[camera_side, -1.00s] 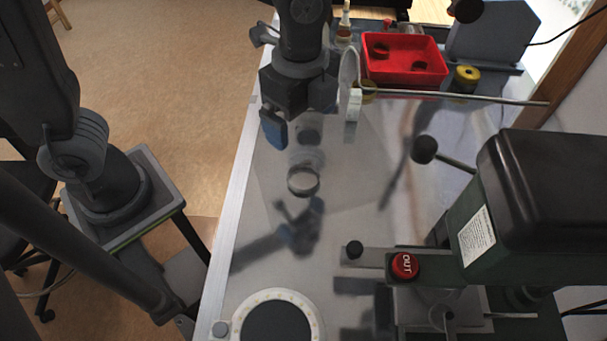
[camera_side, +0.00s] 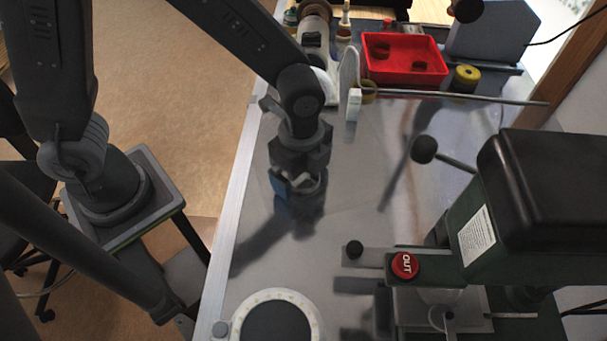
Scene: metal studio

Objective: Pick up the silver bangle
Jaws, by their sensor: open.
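The silver bangle (camera_side: 310,184) stands on the grey metal worktop (camera_side: 350,205), left of its middle. It is partly hidden behind my gripper, and only part of its band shows. My gripper (camera_side: 297,187) points down right at the bangle and is open. One blue fingertip shows at the bangle's left; the other finger is hard to make out. I cannot tell whether the fingers touch the bangle.
A red tray (camera_side: 430,52) with dark round pieces stands at the back, beside a yellow roll (camera_side: 465,79). A green machine with a red button (camera_side: 404,265) takes up the right front. A round dial (camera_side: 244,310) lies at the front. The worktop right of my gripper is clear.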

